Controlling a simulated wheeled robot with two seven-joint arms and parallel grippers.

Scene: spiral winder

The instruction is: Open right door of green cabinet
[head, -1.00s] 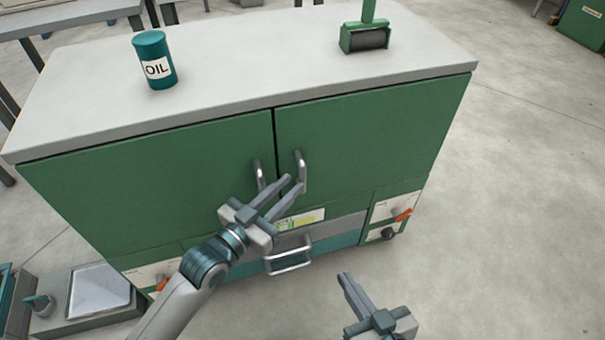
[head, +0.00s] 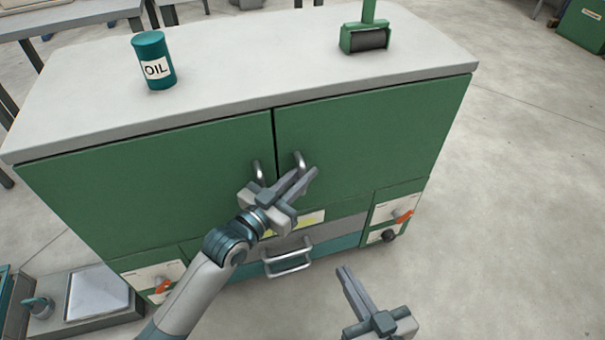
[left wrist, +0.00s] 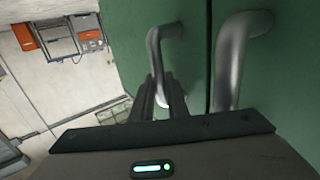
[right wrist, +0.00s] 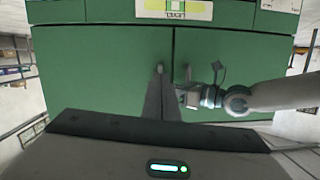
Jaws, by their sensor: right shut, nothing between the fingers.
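The green cabinet's right door (head: 365,130) is shut flush beside the left door (head: 150,180). The right door's silver handle (head: 300,160) is upright near the middle seam, and its lower part is hidden by my left gripper (head: 304,178). The left wrist view shows this handle (left wrist: 155,45) at the left, its lower end between my left fingers (left wrist: 160,95). I cannot tell whether they press on it. The left door's handle (left wrist: 232,60) is beside them. My right gripper (head: 345,275) is shut and empty, low in front of the cabinet.
An oil can (head: 154,62) and a green roller tool (head: 365,36) stand on the grey cabinet top (head: 250,60). Below the doors are a drawer handle (head: 288,262) and panels with orange switches (head: 403,217). The floor right of the cabinet (head: 520,200) is clear.

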